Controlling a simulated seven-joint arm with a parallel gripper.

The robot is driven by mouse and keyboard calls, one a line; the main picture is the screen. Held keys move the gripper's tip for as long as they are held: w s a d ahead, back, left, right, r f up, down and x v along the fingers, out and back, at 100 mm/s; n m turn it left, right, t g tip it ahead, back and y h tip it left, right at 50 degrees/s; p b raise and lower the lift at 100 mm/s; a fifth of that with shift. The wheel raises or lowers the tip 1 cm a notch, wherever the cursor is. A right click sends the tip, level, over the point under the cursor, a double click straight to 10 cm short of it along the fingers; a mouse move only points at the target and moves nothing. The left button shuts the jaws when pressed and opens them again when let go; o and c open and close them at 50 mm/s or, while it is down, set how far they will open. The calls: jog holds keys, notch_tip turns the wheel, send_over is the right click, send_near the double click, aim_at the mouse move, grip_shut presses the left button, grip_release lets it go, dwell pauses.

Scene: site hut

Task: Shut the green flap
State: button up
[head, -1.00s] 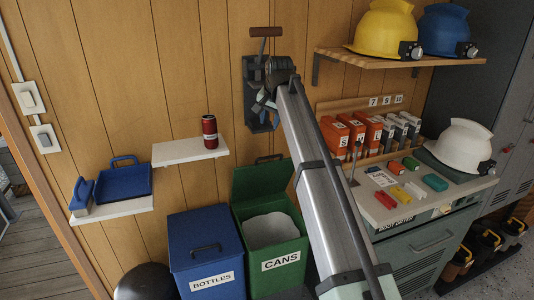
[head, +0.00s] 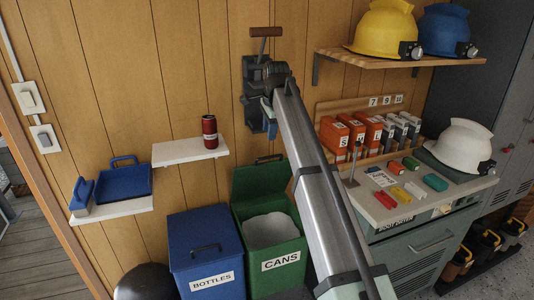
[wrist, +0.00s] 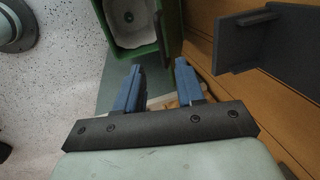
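The green flap (head: 258,179) is the lid of the green bin (head: 282,262) labelled CANS. It stands open, raised at the back of the bin near the wooden wall. A white liner shows inside the bin. In the wrist view the green bin (wrist: 108,48) is at the top, and the flap (wrist: 172,25) rises along its right side. My gripper (wrist: 159,67) is open and empty, its two blue fingers apart and clear of the flap. In the head view my gripper (head: 268,112) is above the flap, in front of the wall device, partly hidden by my arm.
A dark lever device (head: 253,85) is fixed to the wall close to my gripper. The blue bin (head: 207,262) labelled BOTTLES stands left, its lid shut. A red can (head: 209,132) stands on a white shelf (head: 178,152). A grey cabinet (head: 425,245) stands right.

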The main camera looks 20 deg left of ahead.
jog(key=x, duration=1.1)
jog(key=shift+r, duration=0.1)
jog(key=shift+c, duration=0.5)
grip_shut()
